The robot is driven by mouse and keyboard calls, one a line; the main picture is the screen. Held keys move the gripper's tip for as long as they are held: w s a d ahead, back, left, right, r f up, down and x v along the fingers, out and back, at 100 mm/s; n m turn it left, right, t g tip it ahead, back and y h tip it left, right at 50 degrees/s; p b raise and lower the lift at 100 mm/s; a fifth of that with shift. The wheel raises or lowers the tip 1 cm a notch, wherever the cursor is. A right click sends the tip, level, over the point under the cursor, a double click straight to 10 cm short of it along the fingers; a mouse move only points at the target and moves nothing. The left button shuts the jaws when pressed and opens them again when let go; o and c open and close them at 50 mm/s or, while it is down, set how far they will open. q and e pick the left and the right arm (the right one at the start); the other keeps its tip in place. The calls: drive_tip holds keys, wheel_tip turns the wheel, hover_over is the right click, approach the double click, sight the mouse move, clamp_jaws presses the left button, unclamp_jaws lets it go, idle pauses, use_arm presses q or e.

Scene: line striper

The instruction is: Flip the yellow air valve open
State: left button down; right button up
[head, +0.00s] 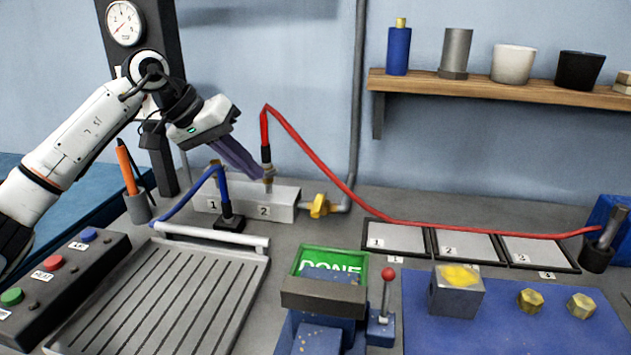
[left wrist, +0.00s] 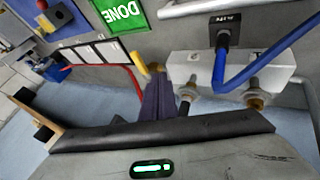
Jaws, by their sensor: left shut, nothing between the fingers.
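The yellow air valve (head: 319,206) sits low at the right end of the grey manifold block (head: 279,212), next to a grey pipe. I cannot tell from its handle whether it is open or closed. My left gripper (head: 258,174) is shut and empty, pointing down to the right. Its dark fingertips are up and left of the valve, close to the red hose's fitting above port 2. In the left wrist view the yellow valve (left wrist: 142,66) shows just beyond the fingertips (left wrist: 158,84), partly hidden by them. My right gripper is not in view.
The red hose (head: 330,168) arcs over the valve to the right. A blue hose (head: 188,194) runs to a black connector in front of the block. A green DONE screen (head: 330,261), numbered trays (head: 398,238) and a shelf (head: 500,88) stand around. Bare bench lies before the valve.

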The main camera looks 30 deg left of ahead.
sight(319, 202)
use_arm(q)
drive_tip(key=w+d+f, duration=0.1)
drive_tip(key=d+f, duration=0.1)
drive_tip(key=w+d+f+p, duration=0.1)
drive_tip(key=w+d+f, duration=0.1)
drive_tip(key=d+f, duration=0.1)
drive_tip(key=w+d+f+p, duration=0.1)
drive_tip(key=w+d+f, duration=0.1)
drive_tip(key=f, duration=0.1)
drive_tip(key=shift+w+d, duration=0.15)
drive_tip(key=shift+d, duration=0.1)
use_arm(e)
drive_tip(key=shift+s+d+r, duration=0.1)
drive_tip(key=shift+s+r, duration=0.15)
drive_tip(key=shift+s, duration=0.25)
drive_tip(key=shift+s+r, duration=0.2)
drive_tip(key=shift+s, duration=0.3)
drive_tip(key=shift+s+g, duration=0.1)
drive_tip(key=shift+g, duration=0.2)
use_arm(q)
drive_tip(key=shift+d, duration=0.15)
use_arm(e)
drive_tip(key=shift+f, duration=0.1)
